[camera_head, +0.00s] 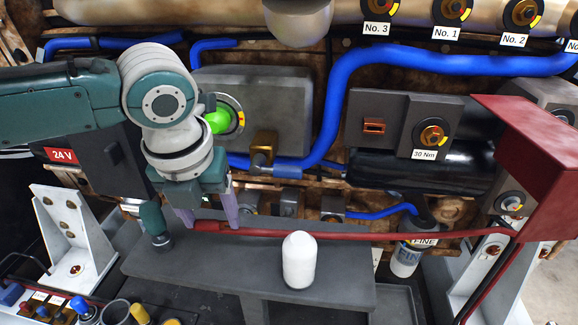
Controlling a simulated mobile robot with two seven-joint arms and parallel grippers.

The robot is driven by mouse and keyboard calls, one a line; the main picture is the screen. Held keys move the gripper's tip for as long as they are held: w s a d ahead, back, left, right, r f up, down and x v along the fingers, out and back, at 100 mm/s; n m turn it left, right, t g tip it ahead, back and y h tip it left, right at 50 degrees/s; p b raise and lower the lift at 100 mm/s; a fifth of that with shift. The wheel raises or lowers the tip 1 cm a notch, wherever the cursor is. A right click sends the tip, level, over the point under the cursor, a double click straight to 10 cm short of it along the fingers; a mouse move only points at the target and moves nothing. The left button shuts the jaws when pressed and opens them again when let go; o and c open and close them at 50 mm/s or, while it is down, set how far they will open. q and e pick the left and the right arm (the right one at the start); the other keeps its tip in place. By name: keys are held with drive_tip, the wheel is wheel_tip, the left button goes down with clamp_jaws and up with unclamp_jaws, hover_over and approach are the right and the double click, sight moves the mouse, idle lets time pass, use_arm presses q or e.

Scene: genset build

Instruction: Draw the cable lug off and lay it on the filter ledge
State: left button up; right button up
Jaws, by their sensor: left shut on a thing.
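My left gripper (208,221) has its purple fingers down at the left end of a red cable (370,234), shut on the cable lug (210,227). The lug end lies between the fingertips, just above the back of a dark grey ledge (215,264); I cannot tell whether it touches. The cable runs right from the lug, over the ledge, to beneath a dark red cover (535,140). A fine filter (406,257) labelled "FINE" hangs at the right of the ledge. My right gripper is not in view.
A white round-topped cylinder (299,262) stands on the ledge, in front of the cable. A blue pipe (340,95) and a grey box (280,98) are behind. White brackets (70,235) flank the ledge. Its front left surface is clear.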

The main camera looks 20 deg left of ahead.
sight(208, 225)
use_arm(q)
drive_tip(key=shift+a+f+m, duration=0.25)
drive_tip(key=shift+f+m, duration=0.15)
drive_tip(key=shift+m, duration=0.2)
drive_tip(key=shift+w+r+m+b, duration=0.1)
drive_tip(key=shift+m+b, duration=0.2)
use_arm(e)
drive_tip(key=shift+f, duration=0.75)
use_arm(q)
drive_tip(key=shift+r, duration=0.1)
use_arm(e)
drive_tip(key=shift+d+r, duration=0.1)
use_arm(q)
drive_tip(key=shift+p, duration=0.35)
drive_tip(key=shift+s+b+x, duration=0.15)
drive_tip(key=shift+b+x, duration=0.25)
drive_tip(key=shift+x, duration=0.4)
drive_tip(key=shift+s+b+x, duration=0.2)
drive_tip(key=shift+b+x, duration=0.15)
drive_tip(key=shift+x, duration=0.4)
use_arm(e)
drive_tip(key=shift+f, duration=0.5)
use_arm(q)
drive_tip(key=shift+d+f, duration=0.1)
drive_tip(key=shift+f, duration=0.15)
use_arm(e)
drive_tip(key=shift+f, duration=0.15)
